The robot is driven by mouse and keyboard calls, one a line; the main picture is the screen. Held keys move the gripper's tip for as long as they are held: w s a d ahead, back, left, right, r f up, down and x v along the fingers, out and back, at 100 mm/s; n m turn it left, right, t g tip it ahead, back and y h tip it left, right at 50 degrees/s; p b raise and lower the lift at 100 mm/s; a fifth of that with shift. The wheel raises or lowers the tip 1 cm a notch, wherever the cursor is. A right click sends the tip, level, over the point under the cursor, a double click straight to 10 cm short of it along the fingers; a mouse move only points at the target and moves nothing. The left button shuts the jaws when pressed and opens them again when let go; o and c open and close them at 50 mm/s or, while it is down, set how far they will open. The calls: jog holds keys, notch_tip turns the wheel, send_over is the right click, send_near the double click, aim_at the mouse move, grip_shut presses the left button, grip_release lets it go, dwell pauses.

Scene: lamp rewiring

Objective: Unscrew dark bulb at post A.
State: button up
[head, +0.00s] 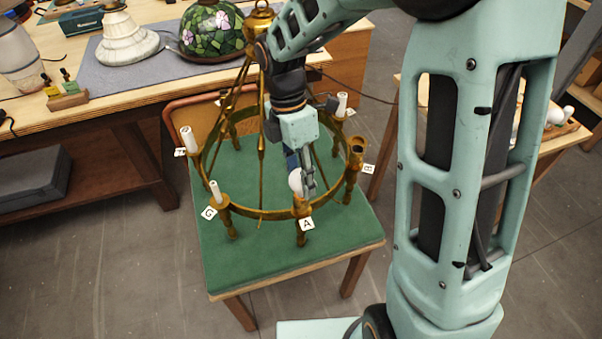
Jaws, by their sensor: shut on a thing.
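A brass ring chandelier (262,215) stands on a green-topped table (225,262). Post A (301,210), at the front of the ring, carries a white tag with the letter A. My gripper (301,184) points down just above post A, shut on a pale, rounded bulb (296,180). The fingers hide part of the bulb and its base, so I cannot tell how far it sits in the socket.
White candle-like pieces stand on other posts, including post G (215,190) at left. The post tagged B (356,150) at right shows no white piece. Chandelier rods rise around my arm. A workbench behind holds a white lampshade (128,40) and a flowered shade (212,30).

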jog(key=n, duration=0.1)
jog(key=n+p, duration=0.2)
jog(key=n, duration=0.1)
jog(key=shift+s+r+h, duration=0.15)
jog(key=shift+r+h, duration=0.15)
jog(key=shift+h, duration=0.1)
jog(key=n+t+p, duration=0.1)
jog(key=n+p, duration=0.1)
jog(key=n, duration=0.1)
jog(key=shift+f+n, duration=0.25)
jog(key=shift+n, duration=0.25)
jog(key=o, duration=1.2)
jog(key=shift+c, duration=0.2)
